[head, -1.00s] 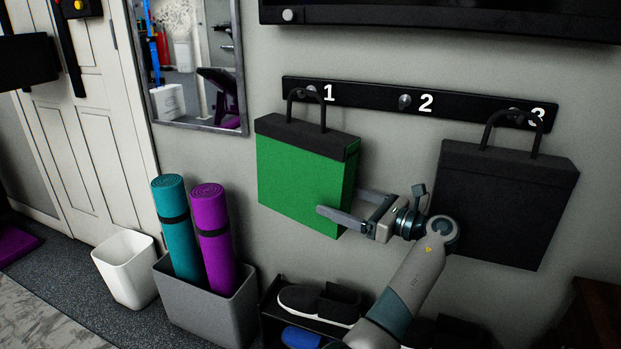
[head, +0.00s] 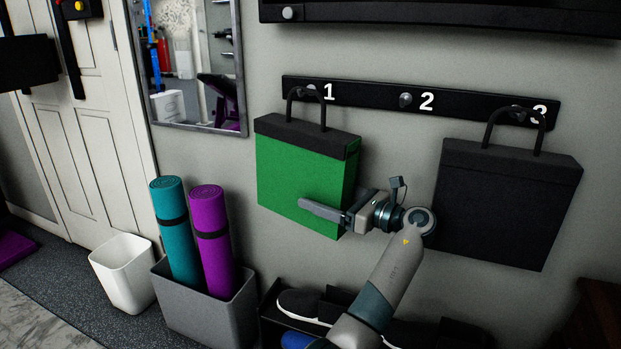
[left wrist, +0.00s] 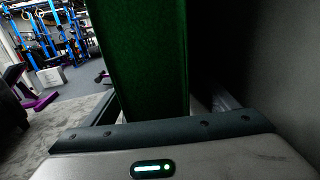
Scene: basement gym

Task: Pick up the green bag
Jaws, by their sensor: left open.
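The green bag (head: 295,178), with a black top band and black handle, hangs upright from the peg marked 1. My left gripper (head: 323,205) is open at the bag's lower right side edge. One finger lies across the front of the bag; the other is hidden behind it. In the left wrist view the bag's narrow green side (left wrist: 145,60) stands between the two spread fingers (left wrist: 165,105). I cannot tell whether either finger touches it. My right gripper is not in view.
A black bag (head: 505,205) hangs from peg 3, close right of my left wrist. The peg marked 2 (head: 405,100) is empty. Below are a grey bin (head: 210,315) with teal and purple rolled mats, a white bin (head: 125,275) and a shoe rack (head: 290,320).

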